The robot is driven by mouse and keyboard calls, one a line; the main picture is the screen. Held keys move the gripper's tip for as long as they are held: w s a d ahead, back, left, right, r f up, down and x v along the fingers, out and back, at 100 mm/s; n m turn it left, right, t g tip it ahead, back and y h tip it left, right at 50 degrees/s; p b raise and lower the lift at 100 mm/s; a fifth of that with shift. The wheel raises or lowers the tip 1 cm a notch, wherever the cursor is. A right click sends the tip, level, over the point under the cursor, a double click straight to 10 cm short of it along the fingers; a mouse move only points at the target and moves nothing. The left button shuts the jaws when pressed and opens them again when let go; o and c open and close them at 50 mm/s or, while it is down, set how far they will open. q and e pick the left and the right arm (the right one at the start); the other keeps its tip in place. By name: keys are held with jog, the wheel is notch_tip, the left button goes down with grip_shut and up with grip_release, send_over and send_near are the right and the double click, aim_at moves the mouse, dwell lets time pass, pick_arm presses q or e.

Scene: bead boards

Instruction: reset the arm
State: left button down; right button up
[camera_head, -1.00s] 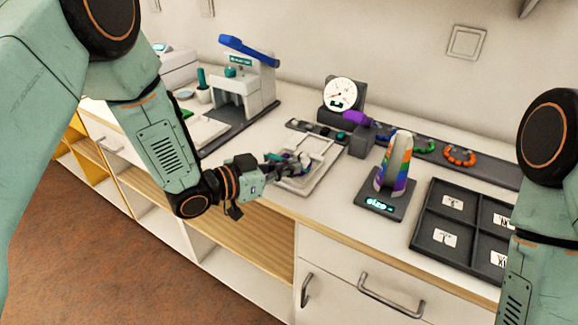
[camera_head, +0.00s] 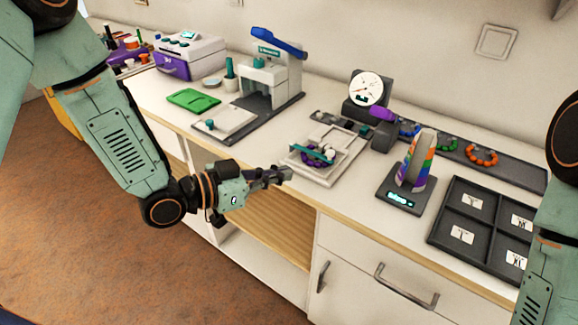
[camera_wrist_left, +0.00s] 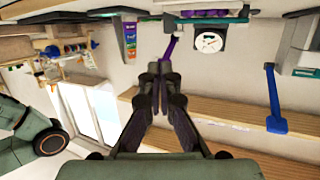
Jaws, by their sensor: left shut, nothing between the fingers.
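My left gripper (camera_head: 284,175) is shut and empty. It hangs in front of the counter's front edge, left of and a little below the white tray (camera_head: 307,172). In the left wrist view its dark fingers (camera_wrist_left: 159,72) are closed together with nothing between them. A purple bead bracelet (camera_head: 312,158) lies in the white tray, apart from the gripper. My right arm shows at the right edge, but its gripper is outside the view.
The counter holds a press with a blue lever (camera_head: 279,44), a dial gauge (camera_head: 366,88), a rainbow cone on a sizing stand (camera_head: 398,200) and a dark sorting tray (camera_head: 470,240). Drawer handles (camera_head: 405,291) stick out below. The floor (camera_head: 80,230) in front is clear.

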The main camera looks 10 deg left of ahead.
pick_arm(q)
jog(key=s+a+f+n+g+y, duration=0.25)
jog(key=s+f+n+y, duration=0.2)
jog(key=f, duration=0.25)
jog(key=s+a+f+n+g+y, duration=0.2)
jog(key=s+a+f+n+y, duration=0.15)
jog(key=s+f, duration=0.35)
jog(key=s+a+f+g+y, duration=0.1)
jog(key=s+f+g, duration=0.2)
jog(key=s, duration=0.7)
jog(key=s+a+f+n+g+y, duration=0.1)
jog(key=s+f+g, duration=0.2)
jog(key=s+f, duration=0.3)
jog(key=s, duration=0.3)
jog(key=shift+s+a+y, duration=0.35)
jog(key=shift+a+y, duration=0.05)
